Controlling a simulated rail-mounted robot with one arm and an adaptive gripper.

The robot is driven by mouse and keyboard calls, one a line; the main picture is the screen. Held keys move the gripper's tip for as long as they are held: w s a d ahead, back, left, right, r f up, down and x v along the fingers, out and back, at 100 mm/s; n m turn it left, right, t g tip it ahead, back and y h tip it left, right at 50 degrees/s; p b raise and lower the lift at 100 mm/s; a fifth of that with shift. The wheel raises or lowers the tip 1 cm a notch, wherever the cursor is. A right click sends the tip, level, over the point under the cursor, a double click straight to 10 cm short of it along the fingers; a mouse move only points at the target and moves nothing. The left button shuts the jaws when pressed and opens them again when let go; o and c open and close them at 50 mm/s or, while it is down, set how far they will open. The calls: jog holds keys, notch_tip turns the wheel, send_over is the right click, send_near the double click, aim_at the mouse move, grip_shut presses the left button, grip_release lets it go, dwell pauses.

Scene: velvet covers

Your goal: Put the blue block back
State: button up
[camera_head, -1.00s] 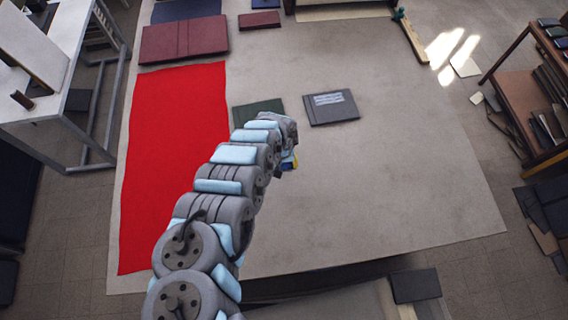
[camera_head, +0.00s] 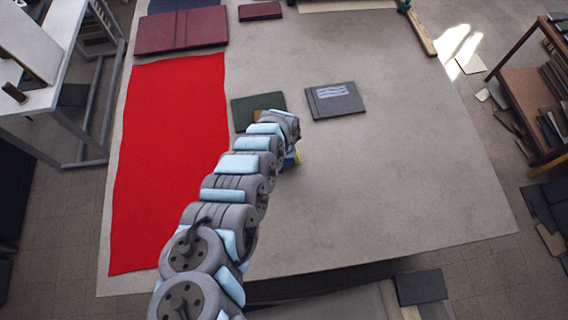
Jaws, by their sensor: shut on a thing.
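My arm reaches from the bottom of the view up to the middle of the table. My gripper (camera_head: 292,156) is at its far end, mostly hidden behind my own wrist, with the fingers pointing down and away. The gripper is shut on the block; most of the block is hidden. I cannot tell whether it touches the table. A red velvet cloth (camera_head: 170,160) lies flat left of the arm.
The pale tabletop (camera_head: 420,180) is clear on the right. Behind the gripper lie a dark green cover (camera_head: 250,108) and a grey book (camera_head: 335,103) with a pale label. A maroon cover (camera_head: 180,32) lies beyond the red cloth. A small maroon book (camera_head: 260,11) is at the back.

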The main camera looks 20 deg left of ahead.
jog(key=shift+f, duration=0.1)
jog(key=shift+f, duration=0.15)
jog(key=o, duration=1.1)
jog(key=shift+w+r, duration=0.1)
jog(key=shift+r, duration=2.45)
jog(key=shift+r+p, duration=0.3)
jog(key=shift+r, duration=3.3)
